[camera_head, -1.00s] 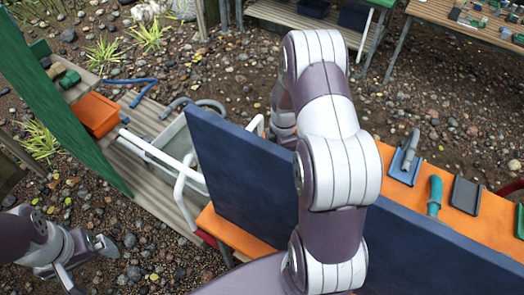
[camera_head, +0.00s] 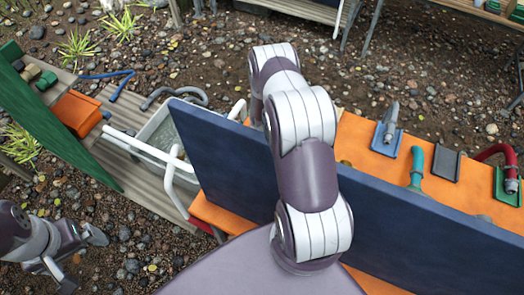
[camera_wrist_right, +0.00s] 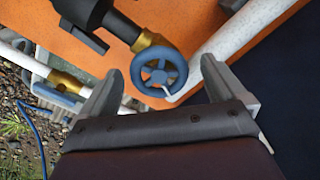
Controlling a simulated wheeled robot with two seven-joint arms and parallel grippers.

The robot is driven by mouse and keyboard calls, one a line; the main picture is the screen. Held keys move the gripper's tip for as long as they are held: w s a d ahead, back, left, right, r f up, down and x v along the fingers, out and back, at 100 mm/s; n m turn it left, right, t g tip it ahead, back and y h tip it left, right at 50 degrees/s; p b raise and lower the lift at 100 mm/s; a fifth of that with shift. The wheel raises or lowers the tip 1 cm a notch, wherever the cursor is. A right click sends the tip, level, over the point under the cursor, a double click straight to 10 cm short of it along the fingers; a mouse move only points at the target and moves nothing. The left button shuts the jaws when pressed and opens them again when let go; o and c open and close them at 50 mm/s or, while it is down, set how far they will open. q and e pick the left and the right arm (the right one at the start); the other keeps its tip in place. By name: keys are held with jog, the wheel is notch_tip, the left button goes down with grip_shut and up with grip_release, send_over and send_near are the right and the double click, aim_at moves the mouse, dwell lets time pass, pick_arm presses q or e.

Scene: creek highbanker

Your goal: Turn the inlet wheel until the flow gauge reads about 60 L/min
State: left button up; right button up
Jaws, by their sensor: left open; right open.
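A blue spoked handwheel (camera_wrist_right: 159,68) on a brass fitting shows in the right wrist view, with a white pointer at its lower edge. My right gripper (camera_wrist_right: 150,85) is open, with its fingers on either side of the wheel in the picture; I cannot tell whether they touch it. In the head view my right arm reaches over a dark blue panel (camera_head: 215,165), and its gripper is hidden behind it. My left gripper (camera_head: 80,255) is open and empty over the gravel at the lower left. No flow gauge reading shows in either view.
A black fitting (camera_wrist_right: 92,18) joins the brass, and a white pipe (camera_wrist_right: 240,38) runs close beside the wheel. A smaller blue valve (camera_wrist_right: 57,97) sits at the left. The orange bench (camera_head: 362,150) holds trays, a teal tool (camera_head: 417,168) and a red hose (camera_head: 499,152).

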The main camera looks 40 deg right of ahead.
jog(key=shift+w+f, duration=0.1)
jog(key=shift+w, duration=0.05)
jog(key=c, duration=1)
jog(key=shift+c, duration=0.2)
jog(key=shift+m, duration=0.3)
jog(key=m+b, duration=0.2)
jog(key=m, duration=0.1)
jog(key=shift+m, duration=0.4)
jog(key=m+b, duration=0.1)
jog(key=m, duration=0.2)
jog(key=shift+b, duration=0.3)
jog(key=shift+a+m+b, duration=0.1)
jog(key=shift+m+b, duration=0.25)
jog(key=shift+m, duration=0.85)
jog(key=o, duration=1)
